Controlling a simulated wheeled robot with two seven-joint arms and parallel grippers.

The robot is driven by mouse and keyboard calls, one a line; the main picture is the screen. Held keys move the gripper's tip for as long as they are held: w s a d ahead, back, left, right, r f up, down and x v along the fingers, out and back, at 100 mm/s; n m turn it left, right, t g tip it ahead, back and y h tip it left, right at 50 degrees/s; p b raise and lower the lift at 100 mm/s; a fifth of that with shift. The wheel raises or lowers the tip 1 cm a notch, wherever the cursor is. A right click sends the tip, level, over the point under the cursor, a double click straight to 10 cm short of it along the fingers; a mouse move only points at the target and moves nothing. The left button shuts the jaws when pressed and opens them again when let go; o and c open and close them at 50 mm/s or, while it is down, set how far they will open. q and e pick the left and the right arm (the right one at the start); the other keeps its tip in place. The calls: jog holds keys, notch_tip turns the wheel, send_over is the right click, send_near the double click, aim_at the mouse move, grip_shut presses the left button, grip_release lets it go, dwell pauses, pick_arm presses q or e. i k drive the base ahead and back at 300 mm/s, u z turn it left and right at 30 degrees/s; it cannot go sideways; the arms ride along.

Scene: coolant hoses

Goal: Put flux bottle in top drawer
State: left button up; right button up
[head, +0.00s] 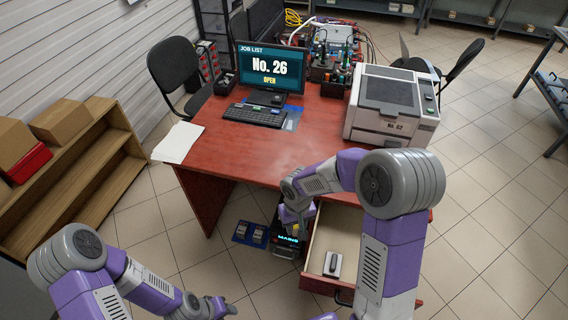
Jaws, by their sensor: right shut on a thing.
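The top drawer (318,240) under the right part of the red desk is pulled out, with its pale inside showing. A small grey and dark object (333,265) lies in it near the front. My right gripper (294,225) is over the drawer's left edge, pointing down. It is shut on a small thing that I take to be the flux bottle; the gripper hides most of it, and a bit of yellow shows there. My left gripper (224,306) is low at the bottom of the view, open and empty, away from the drawer.
A black box with lit lettering (286,245) stands on the floor left of the drawer, beside a blue mat (249,233). A printer (393,108), a monitor (270,68) and a keyboard (255,115) stand on the red desk (250,155). A wooden shelf (85,165) is at left.

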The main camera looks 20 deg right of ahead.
aim_at(351, 243)
jog(key=u, duration=0.55)
jog(key=i, duration=1.4)
jog(key=z, duration=0.9)
jog(key=i, duration=0.25)
jog(key=z, duration=0.3)
